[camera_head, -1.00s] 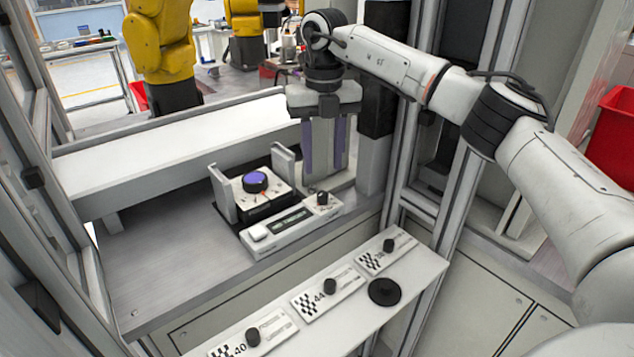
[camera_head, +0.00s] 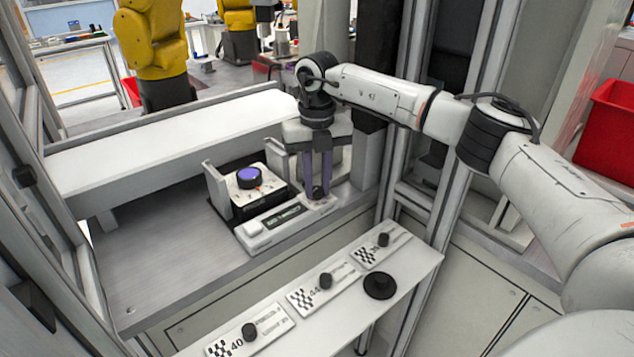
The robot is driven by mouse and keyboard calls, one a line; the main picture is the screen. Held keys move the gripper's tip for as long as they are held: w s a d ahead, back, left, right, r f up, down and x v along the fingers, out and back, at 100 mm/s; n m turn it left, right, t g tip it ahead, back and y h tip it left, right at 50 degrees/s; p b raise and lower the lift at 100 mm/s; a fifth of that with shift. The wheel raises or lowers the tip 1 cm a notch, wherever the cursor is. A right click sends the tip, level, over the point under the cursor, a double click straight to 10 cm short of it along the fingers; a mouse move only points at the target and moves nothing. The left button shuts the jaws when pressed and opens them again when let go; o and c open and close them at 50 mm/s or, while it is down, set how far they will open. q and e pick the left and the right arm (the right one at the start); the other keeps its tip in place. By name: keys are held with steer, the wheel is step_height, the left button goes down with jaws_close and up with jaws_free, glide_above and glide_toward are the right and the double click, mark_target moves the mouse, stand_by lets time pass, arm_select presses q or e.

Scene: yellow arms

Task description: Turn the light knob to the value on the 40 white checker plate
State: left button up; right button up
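A white control box (camera_head: 260,235) with a dark display strip (camera_head: 285,216) and a white button lies on the grey bench. A small black knob (camera_head: 318,194) is at its right end. My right gripper (camera_head: 318,190) points down over this end. Its two purple fingers stand close together, one on each side of the knob, and appear shut on it. The fingers partly hide the knob. The white plate with a checker pattern and the number 40 (camera_head: 270,326) lies on the front shelf and bears a black knob. Its small print is unreadable. My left gripper is out of view.
A plate marked 44 (camera_head: 304,297) and another checker plate (camera_head: 367,254) lie on the same shelf, beside a black disc (camera_head: 380,285). A purple-topped dial (camera_head: 250,178) stands behind the box between grey uprights.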

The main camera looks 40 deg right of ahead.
steer(key=shift+r, duration=0.1)
jaws_close()
steer(key=shift+n+p, duration=0.3)
steer(key=shift+n, duration=0.1)
steer(key=shift+n+p, duration=0.5)
steer(key=shift+n, duration=0.4)
steer(key=n+p, duration=0.1)
steer(key=n, duration=0.2)
steer(key=shift+n+p, duration=0.3)
steer(key=shift+n, duration=0.8)
steer(key=shift+w, duration=0.1)
steer(key=o, duration=0.9)
jaws_free()
